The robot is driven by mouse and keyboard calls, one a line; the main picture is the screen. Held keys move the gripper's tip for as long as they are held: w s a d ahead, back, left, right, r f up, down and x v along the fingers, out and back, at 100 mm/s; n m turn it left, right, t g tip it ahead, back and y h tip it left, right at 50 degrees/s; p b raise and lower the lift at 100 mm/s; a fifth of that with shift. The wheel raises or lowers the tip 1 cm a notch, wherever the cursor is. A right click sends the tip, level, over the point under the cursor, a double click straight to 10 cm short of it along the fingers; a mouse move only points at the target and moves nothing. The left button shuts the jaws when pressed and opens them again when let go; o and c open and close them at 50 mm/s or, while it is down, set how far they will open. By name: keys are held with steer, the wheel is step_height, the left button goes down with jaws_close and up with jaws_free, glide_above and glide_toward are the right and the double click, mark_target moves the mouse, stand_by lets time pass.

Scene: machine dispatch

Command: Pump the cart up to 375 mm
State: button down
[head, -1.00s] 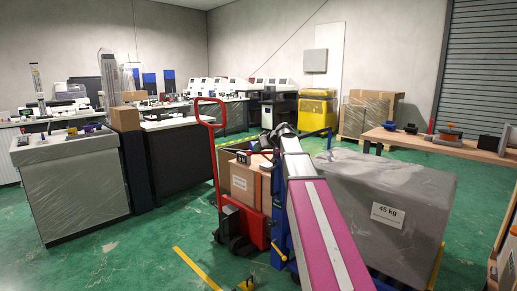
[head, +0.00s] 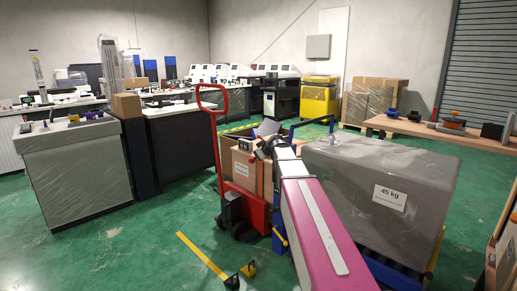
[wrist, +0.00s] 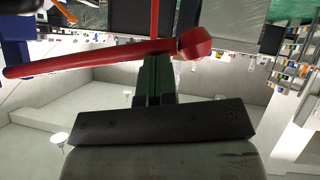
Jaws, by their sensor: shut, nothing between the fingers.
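A blue cart (head: 277,240) stands at centre right in the head view, partly hidden behind my pink and white arm. Its blue push handle (head: 312,124) rises at the back. A grey wrapped load (head: 390,190) marked 45 kg sits on it. My gripper (head: 264,140) is shut and empty, above the cardboard box left of the load. In the wrist view my gripper (wrist: 154,70) shows dark fingers together, with a red bar (wrist: 90,58) with a rounded end across the view near them. I cannot tell whether they touch. No height reading is legible.
A red pallet truck (head: 255,213) with a tall looped handle stands just left of the cart, beside a cardboard box (head: 242,170). Small yellow-and-black parts (head: 248,268) are low at front. A wrapped counter (head: 75,185) is at left, a wooden bench (head: 420,129) at right. Green floor is open at front left.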

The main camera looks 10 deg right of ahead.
steer(key=shift+w+d+f, duration=0.1)
steer(key=shift+d+f, duration=0.05)
steer(key=shift+f, duration=0.75)
steer(key=a+r+v, duration=0.2)
steer(key=v, duration=1.1)
steer(key=shift+w+r, duration=0.25)
steer(key=shift+w, duration=0.05)
steer(key=s+f+m+g+h, duration=0.1)
steer(key=s+f+m+g, duration=0.2)
steer(key=s+f, duration=0.5)
steer(key=s+a+f+m+g+h, duration=0.1)
steer(key=s+f+m+g+h, duration=0.1)
steer(key=s+f, duration=0.7)
steer(key=s+a+f+m+g+h, duration=0.1)
steer(key=s+f+m+g, duration=0.3)
steer(key=s+f, duration=0.5)
step_height(320, 180, down, 12)
steer(key=shift+r+g+h, duration=0.1)
steer(key=shift+g+h, duration=0.4)
steer(key=shift+g, duration=0.2)
